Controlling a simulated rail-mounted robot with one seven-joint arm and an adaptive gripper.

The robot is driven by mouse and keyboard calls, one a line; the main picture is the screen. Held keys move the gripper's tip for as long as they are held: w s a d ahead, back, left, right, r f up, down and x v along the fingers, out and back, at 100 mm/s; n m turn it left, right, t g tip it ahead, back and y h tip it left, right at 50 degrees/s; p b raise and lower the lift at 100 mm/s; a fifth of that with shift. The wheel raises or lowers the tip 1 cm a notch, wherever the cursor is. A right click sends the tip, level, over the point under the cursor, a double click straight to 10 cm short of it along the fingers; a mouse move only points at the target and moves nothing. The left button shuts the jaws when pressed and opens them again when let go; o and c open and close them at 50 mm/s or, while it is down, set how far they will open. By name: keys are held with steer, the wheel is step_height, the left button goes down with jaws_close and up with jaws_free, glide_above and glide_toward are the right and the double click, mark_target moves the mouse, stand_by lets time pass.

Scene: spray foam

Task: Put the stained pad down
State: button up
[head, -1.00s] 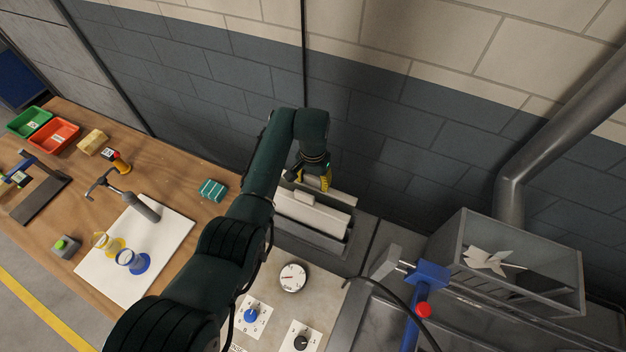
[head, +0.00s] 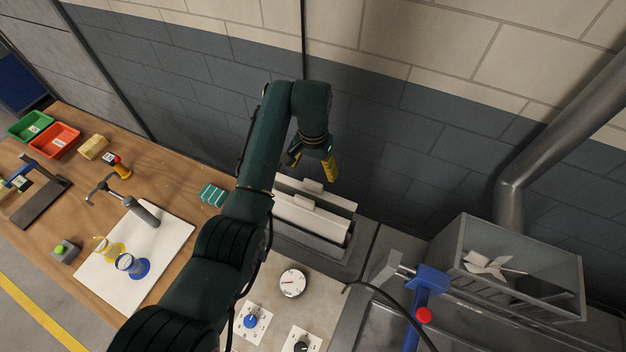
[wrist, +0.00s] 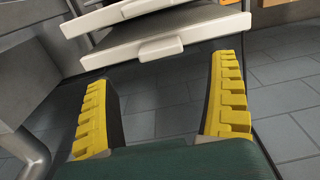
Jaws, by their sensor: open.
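Two pale slab-like pads stand side by side in a grey slotted holder (head: 318,251), the front pad (head: 310,216) and the rear pad (head: 335,196), each with a small tab on its top edge. I see no clear stain on either, so I cannot tell which is the stained pad. My gripper (head: 311,172) is open and empty above the pads, apart from them. The lower parts of the pads are hidden in the holder.
A grey wall rises close behind the holder. A metal bin (head: 520,265) and a blue clamp (head: 430,282) stand to the right. Dials and a gauge (head: 292,283) are in front. The wooden bench (head: 175,190) at left carries a teal block (head: 213,195), bins and tools.

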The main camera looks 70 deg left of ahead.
step_height(320, 180, up, 4)
steer(key=shift+f, duration=0.2)
steer(key=w+d+r+m+t+y, duration=0.25)
steer(key=w+d, duration=0.25)
steer(key=w, duration=0.6)
steer(key=w+d+r+m+t+y, duration=0.1)
steer(key=w+d+r+t, duration=0.4)
steer(key=d+r, duration=0.45)
steer(key=w+d+r+m+t+y, duration=0.15)
steer(key=w+d+r+t, duration=0.4)
steer(key=d, duration=0.65)
steer(key=s+d+r+m+t+h, duration=0.2)
steer(key=s+d+r+t, duration=0.2)
steer(key=s+d+r, duration=0.3)
steer(key=s+d+r+m+t+h, duration=0.1)
steer(key=s+d+r+t+h, duration=0.2)
steer(key=s+d+r+t, duration=0.2)
steer(key=s+d+r, duration=0.3)
steer(key=d+r, duration=0.4)
steer(key=d, duration=0.3)
steer(key=shift+s+d+m, duration=0.25)
steer(key=shift+d+m, duration=0.05)
steer(key=shift+m, duration=0.1)
